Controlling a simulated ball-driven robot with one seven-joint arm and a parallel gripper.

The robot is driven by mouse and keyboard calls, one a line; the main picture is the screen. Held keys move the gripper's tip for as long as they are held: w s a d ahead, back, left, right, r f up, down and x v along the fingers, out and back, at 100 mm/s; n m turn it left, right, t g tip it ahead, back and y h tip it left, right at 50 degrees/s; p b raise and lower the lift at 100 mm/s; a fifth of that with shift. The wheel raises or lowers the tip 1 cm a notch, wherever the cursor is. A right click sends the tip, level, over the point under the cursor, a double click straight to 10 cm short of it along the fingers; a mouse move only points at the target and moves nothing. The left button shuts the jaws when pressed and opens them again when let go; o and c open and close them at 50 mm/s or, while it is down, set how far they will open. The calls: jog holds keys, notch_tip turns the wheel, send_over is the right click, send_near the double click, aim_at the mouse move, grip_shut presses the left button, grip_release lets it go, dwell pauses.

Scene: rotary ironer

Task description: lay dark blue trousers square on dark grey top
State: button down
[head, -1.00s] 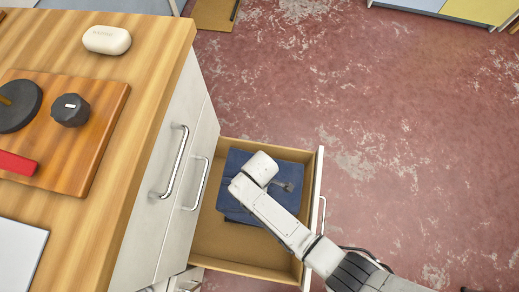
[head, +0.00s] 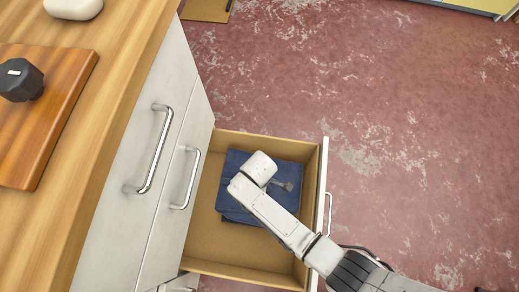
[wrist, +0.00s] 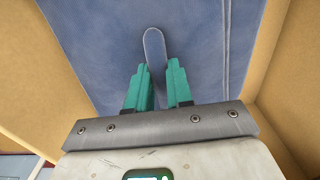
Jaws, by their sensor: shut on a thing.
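The dark blue trousers (head: 236,205) lie folded inside an open wooden drawer (head: 225,255). My arm reaches over the drawer's front and covers part of them in the head view. In the wrist view the trousers (wrist: 100,50) fill the space ahead of my gripper (wrist: 157,72). Its green fingers are shut on a narrow raised fold of the blue cloth that stands up between the tips. The trousers still lie in the drawer, or very close over its bottom; I cannot tell which. No dark grey top is clearly in view.
A wooden worktop (head: 105,75) stands left of the drawer, with a board (head: 40,120) bearing a dark knob and a white rounded item (head: 73,8). The red floor (head: 420,150) to the right is open.

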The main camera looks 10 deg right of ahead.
jog(key=shift+r, duration=0.15)
jog(key=shift+f+b, duration=3.65)
jog(key=shift+f, duration=1.2)
jog(key=shift+f, duration=0.25)
jog(key=c, duration=0.9)
grip_release()
